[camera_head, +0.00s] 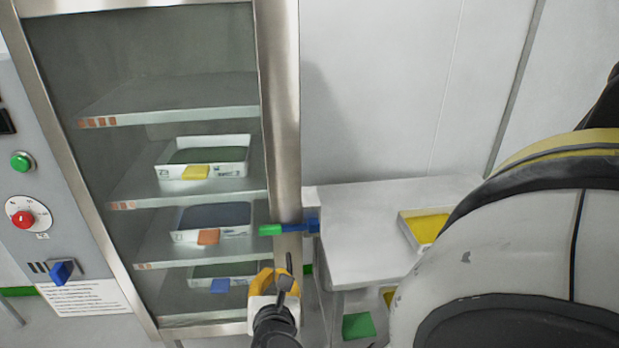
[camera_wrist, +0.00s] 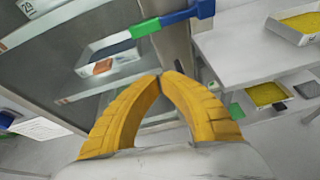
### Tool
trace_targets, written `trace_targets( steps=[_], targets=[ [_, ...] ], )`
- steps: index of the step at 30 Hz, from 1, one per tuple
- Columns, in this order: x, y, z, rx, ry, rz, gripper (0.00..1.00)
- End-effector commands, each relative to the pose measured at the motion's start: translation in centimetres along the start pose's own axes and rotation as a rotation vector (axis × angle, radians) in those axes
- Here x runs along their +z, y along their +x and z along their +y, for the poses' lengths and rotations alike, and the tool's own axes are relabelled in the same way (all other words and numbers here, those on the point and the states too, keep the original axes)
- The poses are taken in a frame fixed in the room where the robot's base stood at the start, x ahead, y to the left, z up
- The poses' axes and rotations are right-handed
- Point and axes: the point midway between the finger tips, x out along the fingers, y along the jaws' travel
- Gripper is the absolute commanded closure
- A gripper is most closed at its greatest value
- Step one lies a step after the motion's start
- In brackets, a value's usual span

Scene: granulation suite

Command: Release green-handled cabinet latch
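The cabinet latch has a green handle (camera_head: 271,230) and a blue body (camera_head: 302,226), lying level across the steel door frame of the glass cabinet. In the wrist view the green handle (camera_wrist: 145,28) and the blue part (camera_wrist: 188,13) show at the top, beyond my fingers. My gripper (camera_head: 272,278) is below the latch in the head view, in front of the door frame. In the wrist view its yellow fingers (camera_wrist: 163,75) come together at the tips with nothing between them. The gripper is apart from the latch.
Behind the cabinet glass (camera_head: 150,50), shelves hold white trays with yellow (camera_head: 195,172), orange (camera_head: 208,237) and blue (camera_head: 220,286) tags. A white table (camera_head: 360,215) with a yellow-filled tray (camera_head: 425,228) stands right of the cabinet. A control panel (camera_head: 45,190) is at left.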

Motion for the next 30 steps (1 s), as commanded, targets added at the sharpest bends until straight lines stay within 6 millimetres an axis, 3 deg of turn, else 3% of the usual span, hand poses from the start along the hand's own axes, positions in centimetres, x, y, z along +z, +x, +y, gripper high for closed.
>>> trace_targets(
  steps=[4, 17, 23, 30],
  targets=[
    [-0.4, -0.3, 1.6, 0.028, -0.107, -0.023, 1.0],
    [-0.5, 0.0, 1.6, 0.029, -0.119, -0.026, 1.0],
    [-0.5, 2.8, 1.6, 0.026, -0.117, -0.026, 1.0],
    [-0.5, 8.1, 1.8, 0.026, -0.116, -0.026, 1.0]
  ],
)
